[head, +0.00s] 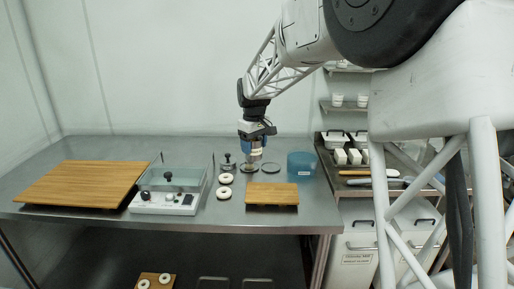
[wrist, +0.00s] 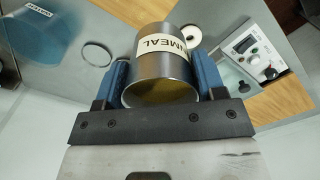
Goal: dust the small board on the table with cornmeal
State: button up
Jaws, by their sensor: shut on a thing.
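My gripper (head: 257,134) is at the back middle of the steel table, behind the small board. In the wrist view its two blue fingers (wrist: 163,84) are shut on the sides of a metal cornmeal canister (wrist: 170,68). The canister's cream label partly shows, and yellow meal is visible inside its open near end. In the head view the canister (head: 253,161) is low over the table; I cannot tell whether it touches. The small wooden board (head: 272,194) lies bare near the front edge, apart from the canister.
Two bagels (head: 224,193) lie left of the small board. A small lidded pot (head: 227,163) is beside the canister. A flat round disc (head: 270,168) and blue tub (head: 301,165) stand right.

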jog(key=shift+f, duration=0.15)
notch_tip(320, 180, down, 10)
jog(key=shift+f, duration=0.15)
dwell(1.1)
dwell(0.3)
jog(key=d, duration=1.3)
dwell(0.7)
jog(key=shift+s+d, duration=0.1)
jog(key=shift+w, duration=2.35)
